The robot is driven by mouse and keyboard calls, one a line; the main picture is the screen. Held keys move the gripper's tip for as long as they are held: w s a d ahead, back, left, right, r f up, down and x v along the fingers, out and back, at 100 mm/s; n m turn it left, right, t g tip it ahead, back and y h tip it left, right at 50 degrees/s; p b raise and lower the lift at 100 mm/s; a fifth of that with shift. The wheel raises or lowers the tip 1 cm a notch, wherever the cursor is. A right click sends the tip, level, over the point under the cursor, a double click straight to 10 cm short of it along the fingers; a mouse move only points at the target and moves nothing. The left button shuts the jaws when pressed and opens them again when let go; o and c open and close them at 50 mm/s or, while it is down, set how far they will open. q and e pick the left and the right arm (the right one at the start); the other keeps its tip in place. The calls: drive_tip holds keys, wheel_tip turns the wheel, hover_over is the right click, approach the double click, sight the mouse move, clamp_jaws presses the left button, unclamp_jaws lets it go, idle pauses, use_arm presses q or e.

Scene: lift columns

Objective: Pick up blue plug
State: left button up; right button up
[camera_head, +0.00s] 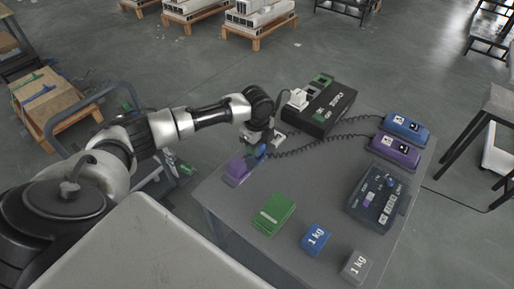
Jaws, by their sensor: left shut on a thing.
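My left gripper (262,143) reaches in from the left over the grey table (218,203) and points down near its left edge. It is shut on the blue plug (259,152), a small blue piece showing just below the fingers. A purple block (236,171) stands on the table just left of and below the plug. I cannot tell whether the plug touches the table or the purple block. Dark coiled cables (325,141) run across the table near the gripper. My right gripper is not in view.
A black power box (322,108) stands at the back. Blue (406,129) and purple (394,153) units and a control panel (378,198) stand at the right. A green block (273,214), a blue weight (316,239) and a grey weight (355,267) are in front. The table's middle is clear.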

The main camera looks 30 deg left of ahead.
use_arm(q)
wheel_tip(320, 180, up, 3)
drive_tip(key=w+d+r+b, duration=0.2)
drive_tip(key=w+d+r, duration=0.5)
drive_tip(key=w+d, duration=0.1)
drive_tip(key=shift+d+b, duration=0.3)
drive_tip(key=shift+s, duration=0.1)
